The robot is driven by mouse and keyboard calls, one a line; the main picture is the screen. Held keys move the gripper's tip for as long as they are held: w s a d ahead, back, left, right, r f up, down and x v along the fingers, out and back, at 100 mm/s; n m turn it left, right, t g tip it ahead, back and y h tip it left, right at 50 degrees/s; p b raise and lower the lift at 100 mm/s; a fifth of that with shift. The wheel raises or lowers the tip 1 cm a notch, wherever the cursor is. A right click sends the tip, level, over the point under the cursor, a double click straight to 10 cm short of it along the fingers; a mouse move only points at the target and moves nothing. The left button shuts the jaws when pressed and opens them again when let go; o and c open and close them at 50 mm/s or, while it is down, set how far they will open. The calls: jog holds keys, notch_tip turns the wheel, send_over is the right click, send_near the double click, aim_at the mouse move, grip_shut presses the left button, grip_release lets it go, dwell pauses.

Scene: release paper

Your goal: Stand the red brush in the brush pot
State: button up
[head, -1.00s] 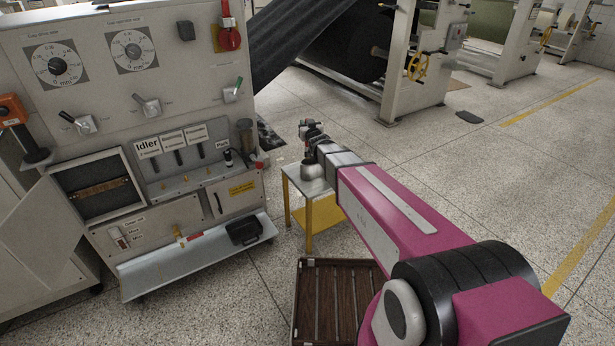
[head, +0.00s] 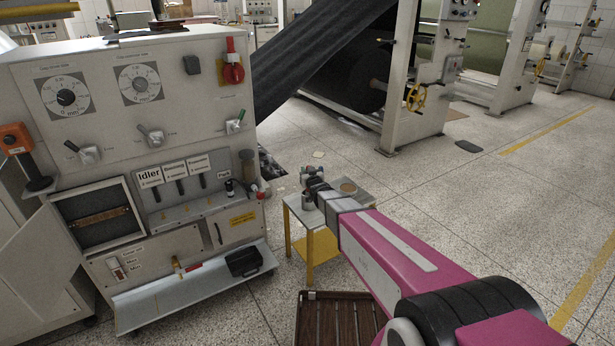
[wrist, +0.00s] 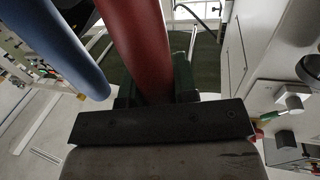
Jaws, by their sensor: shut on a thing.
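My gripper (wrist: 155,88) is shut on a thick red handle, which I take to be the red brush (wrist: 138,45); it runs up out of the top of the wrist view. A blue rounded rod (wrist: 62,48) shows to its left, apart from the jaws. In the head view my gripper (head: 310,178) is over the left part of a small grey-topped table (head: 325,212), small and partly hidden by my wrist. A small grey cylinder (head: 307,202) shows just below it. I cannot tell whether that is the brush pot. The brush's ends are hidden.
A brown slatted pallet (head: 335,322) lies in front. The floor to the right is open.

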jog(key=shift+f, duration=0.95)
jog(key=shift+f, duration=0.15)
jog(key=o, duration=0.9)
jog(key=v, duration=1)
jog(key=s+d+f+m+g+h, duration=0.3)
jog(key=s+d+g+h, duration=0.35)
jog(key=d, duration=0.65)
jog(key=s+d+g, duration=0.2)
jog(key=s+g, duration=0.1)
jog(key=s, duration=0.3)
jog(key=s+d+g, duration=0.3)
jog(key=s+g, duration=0.1)
jog(key=s, duration=0.2)
jog(key=s+d+r+g, duration=0.1)
jog(key=s+d+g, duration=0.1)
jog(key=s, duration=0.4)
jog(key=shift+s+d+r+m+g+y, duration=0.15)
jog(key=shift+d+m+g+y, duration=0.25)
jog(key=shift+g, duration=0.35)
